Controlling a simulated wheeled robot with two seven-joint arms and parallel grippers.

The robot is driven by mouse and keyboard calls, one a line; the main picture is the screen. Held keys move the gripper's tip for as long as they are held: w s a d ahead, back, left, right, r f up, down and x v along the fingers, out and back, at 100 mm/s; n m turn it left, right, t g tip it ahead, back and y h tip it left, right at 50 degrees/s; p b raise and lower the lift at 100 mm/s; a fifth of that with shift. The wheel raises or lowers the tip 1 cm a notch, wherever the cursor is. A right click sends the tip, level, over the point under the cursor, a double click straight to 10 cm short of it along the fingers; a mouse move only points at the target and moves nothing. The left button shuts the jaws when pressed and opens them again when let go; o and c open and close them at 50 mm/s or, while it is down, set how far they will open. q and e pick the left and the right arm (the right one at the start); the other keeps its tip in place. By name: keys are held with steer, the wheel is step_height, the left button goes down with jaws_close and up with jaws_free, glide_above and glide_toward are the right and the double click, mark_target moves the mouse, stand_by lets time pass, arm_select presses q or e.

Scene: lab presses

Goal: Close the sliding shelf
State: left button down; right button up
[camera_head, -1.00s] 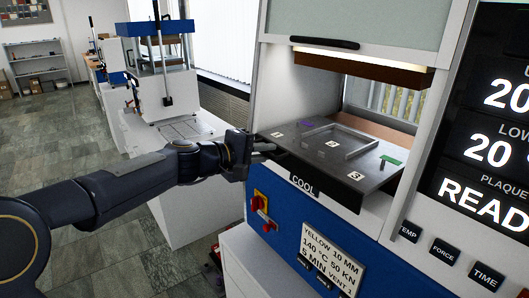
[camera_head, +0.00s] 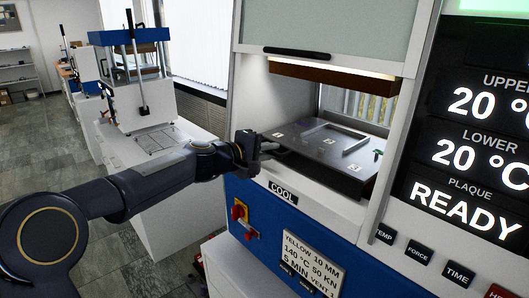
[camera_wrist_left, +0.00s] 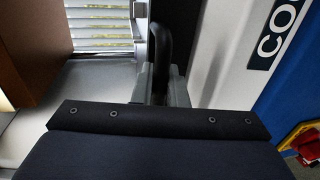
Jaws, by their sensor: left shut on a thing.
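The sliding shelf (camera_head: 327,155) is a dark grey plate with numbered tags and a square frame on top. It sits in the lit opening of the press, its front edge near the white ledge above the COOL label (camera_head: 283,193). My left gripper (camera_head: 268,149) is at the shelf's left front corner, reaching in from the left. In the left wrist view, its grey fingers are shut around a dark upright bar, the shelf's handle (camera_wrist_left: 160,45). The handle's lower part is hidden between the fingers. My right gripper is not in view.
The press (camera_head: 300,225) has a blue front, a red switch (camera_head: 239,211) and a white label plate. A raised door (camera_head: 330,28) is above the opening. A display panel (camera_head: 470,130) stands at right. Another press (camera_head: 140,85) stands on a white bench behind my left arm.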

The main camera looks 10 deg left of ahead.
arm_select(q)
steer(key=c, duration=1.5)
jaws_free()
steer(key=shift+c, duration=0.2)
